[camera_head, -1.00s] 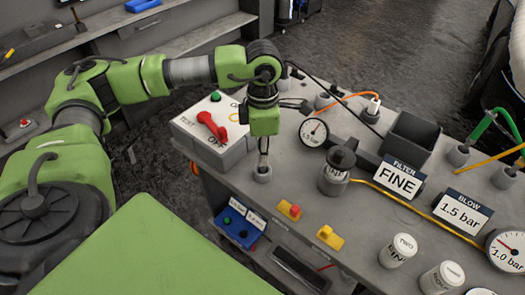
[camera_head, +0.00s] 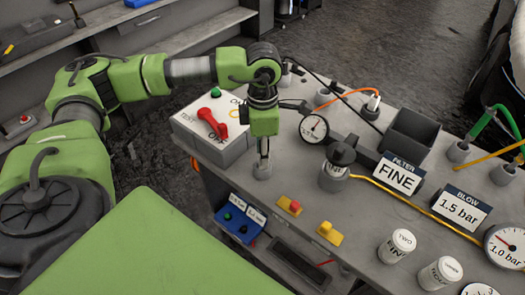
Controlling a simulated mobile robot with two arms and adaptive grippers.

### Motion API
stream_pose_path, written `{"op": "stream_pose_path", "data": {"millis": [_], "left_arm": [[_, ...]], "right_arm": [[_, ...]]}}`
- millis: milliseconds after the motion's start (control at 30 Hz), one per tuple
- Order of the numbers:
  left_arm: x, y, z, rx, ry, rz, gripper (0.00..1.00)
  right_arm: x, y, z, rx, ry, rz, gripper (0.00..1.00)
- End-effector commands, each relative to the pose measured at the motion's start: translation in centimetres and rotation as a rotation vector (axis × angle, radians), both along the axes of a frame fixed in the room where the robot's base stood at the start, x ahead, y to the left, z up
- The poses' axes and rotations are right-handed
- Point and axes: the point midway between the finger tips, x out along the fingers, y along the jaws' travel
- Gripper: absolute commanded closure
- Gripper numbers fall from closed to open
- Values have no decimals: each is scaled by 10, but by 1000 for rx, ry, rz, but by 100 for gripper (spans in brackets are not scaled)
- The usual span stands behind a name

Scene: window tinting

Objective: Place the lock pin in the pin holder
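My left arm comes in from the left, and its gripper (camera_head: 264,147) points straight down over a small grey cylindrical holder (camera_head: 262,172) near the bench's front edge. The holder looks like the pin holder. A thin silvery piece shows between the gripper body and the holder's top. I cannot tell whether it is the lock pin or the fingers, or whether it is inside the holder. The finger opening is too small to make out. My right gripper is not in view.
A control box (camera_head: 205,140) with a red lever stands left of the gripper. A gauge (camera_head: 314,128), a dark-topped canister (camera_head: 337,165) and a FILTER sign (camera_head: 398,178) stand to the right. Yellow switches (camera_head: 330,234) sit along the front edge. An open dark bin (camera_head: 411,135) is behind.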

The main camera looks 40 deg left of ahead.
Motion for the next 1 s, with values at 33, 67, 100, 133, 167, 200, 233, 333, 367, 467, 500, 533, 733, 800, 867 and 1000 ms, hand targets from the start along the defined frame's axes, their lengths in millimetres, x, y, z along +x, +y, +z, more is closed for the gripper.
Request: {"op": "stream_pose_path", "data": {"millis": [33,67,100,133,167,200,233,333,367,467,500,533,733,800,867,1000], "left_arm": [[0,0,6,1,-1,0,70],[1,0,7,-1,-3,0,70],[2,0,12,-1,-6,0,70],[2,-1,17,-2,-6,0,70],[2,0,23,-1,-6,0,70],[2,-1,31,-2,-7,0,70],[2,-1,38,-2,-7,0,70],[2,-1,61,-1,-8,0,70],[2,-1,68,-1,-6,0,70],[1,-1,88,-2,-6,0,70],[1,-1,95,-2,-6,0,70],[1,-1,100,-1,-3,-1,70],[0,0,120,0,-1,-1,70],[0,0,122,-1,-1,-1,70],[0,0,123,-1,-1,-1,70],[0,0,123,-1,-1,0,70]], "right_arm": [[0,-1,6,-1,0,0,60],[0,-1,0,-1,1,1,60],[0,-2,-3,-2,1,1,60],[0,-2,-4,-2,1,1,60],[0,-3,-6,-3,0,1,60],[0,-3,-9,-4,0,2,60],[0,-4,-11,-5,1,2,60],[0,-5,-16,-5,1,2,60],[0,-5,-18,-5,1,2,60],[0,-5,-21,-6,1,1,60],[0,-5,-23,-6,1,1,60],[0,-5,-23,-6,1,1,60],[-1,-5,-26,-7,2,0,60],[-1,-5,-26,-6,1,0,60],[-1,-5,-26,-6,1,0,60],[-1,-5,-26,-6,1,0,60]]}}
